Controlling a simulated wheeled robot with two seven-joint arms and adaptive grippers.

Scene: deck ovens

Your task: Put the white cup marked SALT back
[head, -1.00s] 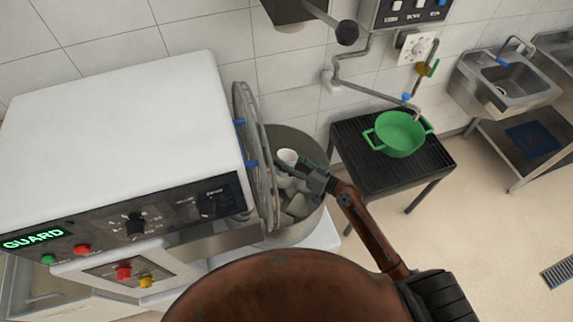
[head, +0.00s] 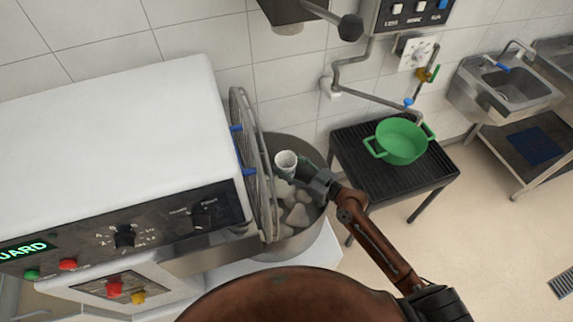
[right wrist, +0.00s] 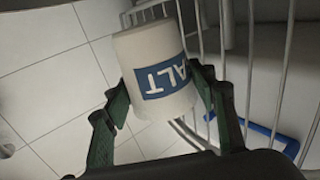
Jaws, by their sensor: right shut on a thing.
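The white cup (head: 286,160) is held by my right gripper (head: 302,170) over the mixer bowl. In the right wrist view the cup (right wrist: 149,50) shows a blue label with the letters "ALT" readable, and it sits between the two dark green fingers of my right gripper (right wrist: 160,100). The cup looks slightly tilted in the head view. What it holds I cannot tell. My left gripper is not in view.
The steel mixer bowl (head: 314,223) holds pale lumps. A wire guard (head: 262,165) with blue clips stands open at its left, close to the cup. A green pot (head: 402,141) stands on a black rack (head: 385,182). A sink (head: 510,90) is at the right.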

